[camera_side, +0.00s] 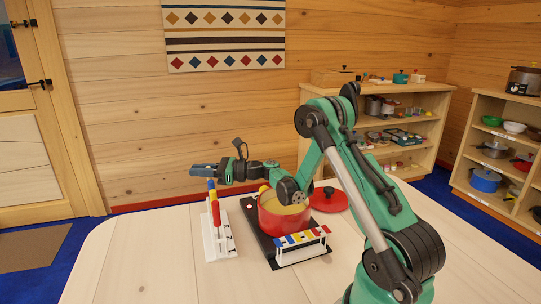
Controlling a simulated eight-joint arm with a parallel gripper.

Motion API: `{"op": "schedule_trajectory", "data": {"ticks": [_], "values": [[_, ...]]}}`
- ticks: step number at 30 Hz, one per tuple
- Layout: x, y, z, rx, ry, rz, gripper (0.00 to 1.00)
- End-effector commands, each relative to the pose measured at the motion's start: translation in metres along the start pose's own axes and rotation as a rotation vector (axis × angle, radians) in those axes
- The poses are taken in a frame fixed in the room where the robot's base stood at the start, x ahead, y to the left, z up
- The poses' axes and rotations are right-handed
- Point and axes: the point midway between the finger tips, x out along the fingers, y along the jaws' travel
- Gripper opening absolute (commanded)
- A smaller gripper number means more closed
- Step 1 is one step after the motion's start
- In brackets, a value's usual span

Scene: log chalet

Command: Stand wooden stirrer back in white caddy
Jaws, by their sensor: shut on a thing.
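My gripper (203,170) points left, level, above the left part of the table. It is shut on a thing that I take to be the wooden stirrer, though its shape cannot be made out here. Below the gripper stands a white holder (222,243) with dark marks on its base, which seems to be the white caddy. A narrow upright strip of blue, red and yellow rises from it to just under the gripper. I cannot tell whether gripper and strip touch.
A red pot (284,219) with yellowish contents stands on a dark plate (262,244), right of the holder. A white rack with coloured blocks (302,239) is in front of it. A red lid (329,199) lies behind right. The table's left front (130,260) is clear.

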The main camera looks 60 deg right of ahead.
Motion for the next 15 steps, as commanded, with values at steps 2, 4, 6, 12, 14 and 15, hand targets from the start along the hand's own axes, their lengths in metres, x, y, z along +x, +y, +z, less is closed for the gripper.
{"op": "schedule_trajectory", "data": {"ticks": [2, 4, 6, 12, 14, 15], "values": [[0.000, 0.000, -0.002, 0.000, 0.000, 0.000, 0.00], [0.000, 0.000, -0.004, 0.000, 0.000, 0.000, 0.00], [0.000, 0.000, -0.006, 0.000, 0.000, 0.000, 0.00], [0.000, 0.000, -0.011, 0.000, 0.000, 0.000, 0.00], [0.000, 0.000, -0.012, 0.000, 0.000, 0.000, 0.00], [0.000, 0.000, -0.013, 0.000, 0.000, 0.000, 0.00]]}}
